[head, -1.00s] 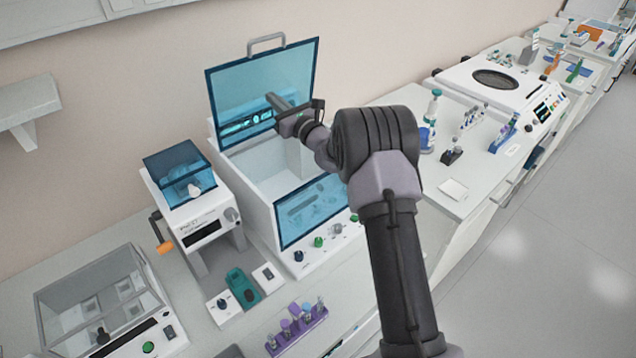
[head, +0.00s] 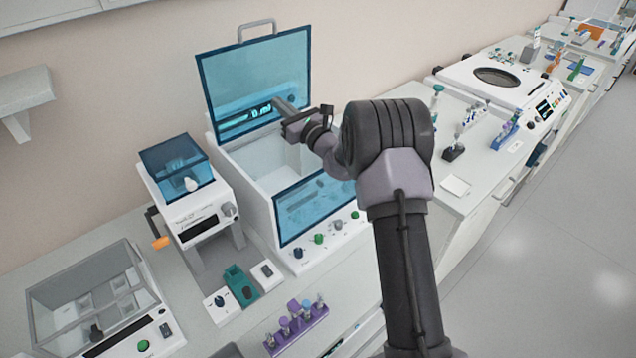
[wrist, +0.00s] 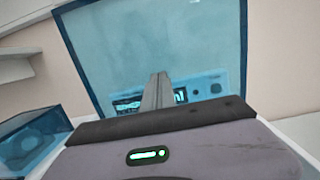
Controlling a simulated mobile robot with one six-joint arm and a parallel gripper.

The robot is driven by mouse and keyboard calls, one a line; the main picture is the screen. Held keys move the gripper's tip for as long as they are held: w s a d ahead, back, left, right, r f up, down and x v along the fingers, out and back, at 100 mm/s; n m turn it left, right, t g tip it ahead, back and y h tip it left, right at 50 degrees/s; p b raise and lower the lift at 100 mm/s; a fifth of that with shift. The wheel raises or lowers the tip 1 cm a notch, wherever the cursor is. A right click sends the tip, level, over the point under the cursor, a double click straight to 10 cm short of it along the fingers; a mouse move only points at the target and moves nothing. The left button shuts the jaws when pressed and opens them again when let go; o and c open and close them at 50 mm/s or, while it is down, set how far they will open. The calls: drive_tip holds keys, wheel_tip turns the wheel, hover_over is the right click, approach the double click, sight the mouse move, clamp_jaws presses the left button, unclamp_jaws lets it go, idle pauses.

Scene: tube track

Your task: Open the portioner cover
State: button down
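The large white box machine (head: 262,190) stands on the bench with its hinged blue see-through cover (head: 245,70) raised, near upright, at the back. The cover has a grey handle (head: 257,24) on its top edge. The cover also fills the middle of the wrist view (wrist: 160,45). My gripper (head: 277,102) is at the inner, front face of the cover, near its lower part. Its fingers (wrist: 157,88) look shut together with nothing between them. Whether the tips touch the cover cannot be told. The handle is clear of my gripper.
A smaller device with a blue lid (head: 175,160) stands close left of the box. A glass-lidded machine (head: 90,295) is at the lower left. A purple tube rack (head: 296,325) is in front. A white wall shelf (head: 25,95) hangs at left.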

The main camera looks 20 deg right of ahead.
drive_tip(key=r+b+v, duration=0.1)
drive_tip(key=b+v, duration=0.2)
drive_tip(key=v, duration=0.7)
drive_tip(key=r+b+v, duration=0.2)
drive_tip(key=b+v, duration=0.1)
drive_tip(key=v, duration=0.8)
drive_tip(key=shift+s+f+b, duration=0.25)
drive_tip(key=shift+b, duration=0.1)
